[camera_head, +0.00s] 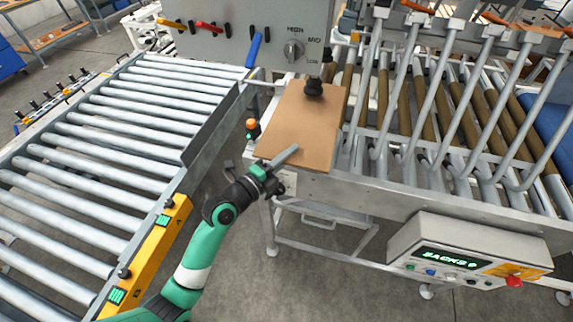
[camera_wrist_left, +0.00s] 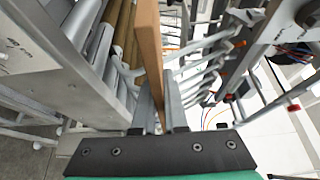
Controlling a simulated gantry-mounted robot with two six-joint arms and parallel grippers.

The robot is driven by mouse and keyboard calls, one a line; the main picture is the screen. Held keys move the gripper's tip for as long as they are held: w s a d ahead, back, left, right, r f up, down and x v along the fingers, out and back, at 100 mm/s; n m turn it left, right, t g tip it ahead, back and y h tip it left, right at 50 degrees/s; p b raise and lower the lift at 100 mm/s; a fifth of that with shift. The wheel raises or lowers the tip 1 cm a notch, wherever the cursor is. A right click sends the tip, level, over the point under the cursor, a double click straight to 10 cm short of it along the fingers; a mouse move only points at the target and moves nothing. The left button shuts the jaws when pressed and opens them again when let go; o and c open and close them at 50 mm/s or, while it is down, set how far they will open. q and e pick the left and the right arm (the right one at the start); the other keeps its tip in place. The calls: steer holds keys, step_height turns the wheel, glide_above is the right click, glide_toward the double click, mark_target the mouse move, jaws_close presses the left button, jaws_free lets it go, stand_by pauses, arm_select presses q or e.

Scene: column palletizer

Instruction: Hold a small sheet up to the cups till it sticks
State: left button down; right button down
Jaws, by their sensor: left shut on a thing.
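The small brown sheet (camera_head: 298,125) is held by its near edge in my left gripper (camera_head: 284,158). In the left wrist view the sheet (camera_wrist_left: 149,45) shows edge-on, rising between the two fingers (camera_wrist_left: 160,105), which are shut on it. A black suction cup (camera_head: 314,88) on a short stem overlaps the far part of the sheet in the head view. A dark round part (camera_wrist_left: 309,14), perhaps a cup, shows at the top right of the wrist view, apart from the sheet. I cannot tell whether cup and sheet touch. My right gripper is out of view.
A roller conveyor (camera_head: 85,160) runs on the left. A machine with brown rollers and slanted grey bars (camera_head: 440,95) stands on the right. A grey panel (camera_head: 260,25) with a knob is behind the sheet. A control box (camera_head: 465,255) sits at lower right, its display reading "BACKS" plus an unclear character.

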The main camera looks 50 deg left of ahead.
mark_target(304, 112)
arm_select(q)
steer(key=w+a+b, duration=0.2)
steer(key=w+b, duration=0.1)
steer(key=w+a+b, duration=0.1)
steer(key=w, duration=0.1)
steer(key=shift+b, duration=0.35)
steer(key=w+a+b, duration=0.1)
steer(key=b, duration=0.1)
steer(key=w+a+b, duration=0.1)
steer(key=w+b, duration=0.1)
steer(key=shift+w+f, duration=0.1)
steer(key=w+a+b, duration=0.1)
steer(key=w+b, duration=0.1)
steer(key=w+a+b, duration=0.1)
steer(key=b, duration=0.2)
steer(key=w+a+b, duration=0.1)
steer(key=w+b, duration=0.1)
steer(key=b, duration=0.1)
steer(key=shift+w+a, duration=0.15)
steer(key=shift+w, duration=0.2)
steer(key=shift+w+a+r+b, duration=0.35)
steer(key=shift+w+b, duration=0.1)
steer(key=shift+b, duration=0.25)
steer(key=shift+r+p, duration=0.5)
steer(key=shift+r, duration=0.3)
steer(key=c, duration=0.9)
jaws_free()
steer(key=shift+f, duration=0.1)
